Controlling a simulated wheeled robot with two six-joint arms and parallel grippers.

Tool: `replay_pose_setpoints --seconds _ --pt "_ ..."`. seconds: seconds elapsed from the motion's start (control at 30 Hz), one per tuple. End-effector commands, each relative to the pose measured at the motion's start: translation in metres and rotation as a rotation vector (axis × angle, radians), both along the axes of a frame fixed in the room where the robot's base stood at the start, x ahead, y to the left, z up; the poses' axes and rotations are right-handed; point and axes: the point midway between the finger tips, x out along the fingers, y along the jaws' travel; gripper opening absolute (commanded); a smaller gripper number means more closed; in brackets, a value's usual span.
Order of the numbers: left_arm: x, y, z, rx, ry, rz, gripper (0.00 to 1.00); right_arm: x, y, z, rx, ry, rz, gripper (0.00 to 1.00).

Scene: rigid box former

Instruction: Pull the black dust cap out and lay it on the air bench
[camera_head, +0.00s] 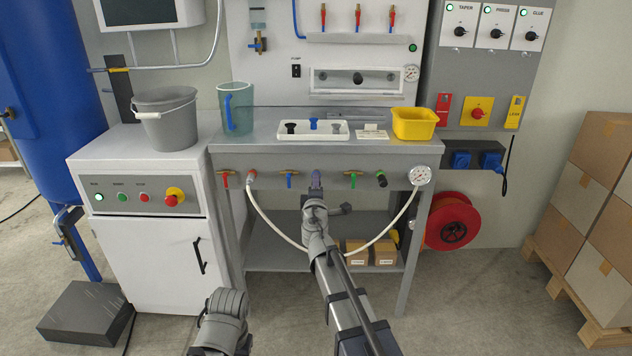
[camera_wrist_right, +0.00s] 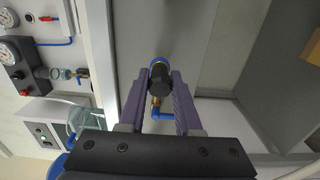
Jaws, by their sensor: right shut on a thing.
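The black dust cap (camera_wrist_right: 160,82) shows in the right wrist view between the two purple fingers of my right gripper (camera_wrist_right: 162,76), which is shut on it. A blue and brass ring (camera_wrist_right: 158,62) shows right behind the cap; I cannot tell whether the cap is still seated in it. In the head view my right gripper (camera_head: 316,181) is at the front panel of the air bench (camera_head: 245,144), below its top, and hides the cap. Only part of my left arm shows at the bottom; its gripper is out of view.
A blue-handled valve (camera_head: 289,178) is left of my right gripper.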

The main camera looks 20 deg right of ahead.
Motion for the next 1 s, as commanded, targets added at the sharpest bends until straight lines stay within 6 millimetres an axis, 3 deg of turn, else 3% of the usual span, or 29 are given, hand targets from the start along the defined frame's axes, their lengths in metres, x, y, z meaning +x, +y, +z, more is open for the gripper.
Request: replay_pose_setpoints --seconds 1.0 --pt "0.0 0.0 0.0 0.0 0.0 0.0 0.44 -0.039 0.011 0.0 0.0 0.0 0.001 0.0"
